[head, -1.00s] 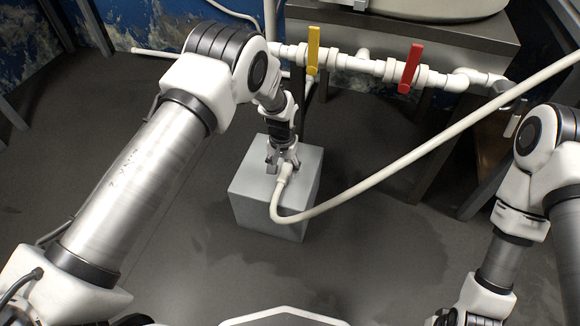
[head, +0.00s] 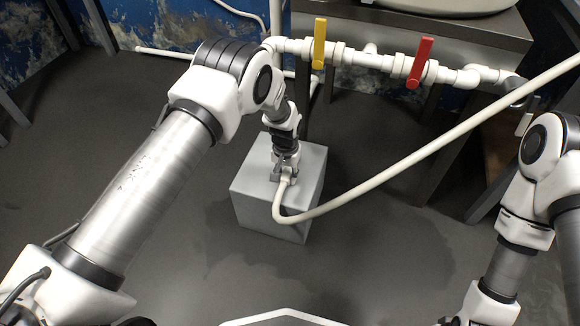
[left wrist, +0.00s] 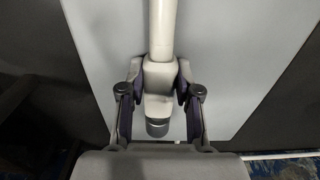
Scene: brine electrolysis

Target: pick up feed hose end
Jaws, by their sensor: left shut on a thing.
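The feed hose (head: 400,153) is a cream tube that comes in from the upper right and curves down to the grey block (head: 262,215). Its end lies over the block's top. My left gripper (head: 285,177) is shut on the feed hose end. In the left wrist view, both fingers press the sides of the pale end fitting (left wrist: 158,78), and its dark tip (left wrist: 157,127) points back toward the gripper's palm. I cannot tell whether the hose end touches the block. My right arm shows at the right edge, but its gripper is out of the picture.
A white pipe (head: 377,62) with a yellow valve handle (head: 319,43) and a red valve handle (head: 420,62) runs along the front of a dark bench (head: 480,35) behind the block. The grey floor (head: 390,250) in front of the block is clear.

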